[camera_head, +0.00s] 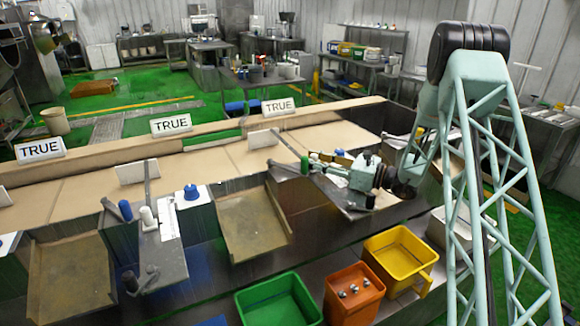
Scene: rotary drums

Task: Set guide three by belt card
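Three white cards reading TRUE stand along the far belt rail: left (40,150), middle (171,125) and right (278,106). Two guide levers show on the near side of the belt: one with a blue handle (125,210) at left, and one with a green handle (305,165) at right, its bar slanting across the belt edge. No number is readable on either. My gripper (318,163) is at the right lever, close beside the green handle. The fingers are small and partly hidden, so I cannot tell whether they touch or grip it.
Blank white plates (137,172) stand on the tan belt (225,160). Metal chutes (252,225) slope down on the near side. Green (278,302), orange (353,292) and yellow (398,260) bins stand in front; the orange one holds small metal pieces. A blue-capped white container (192,200) stands between levers.

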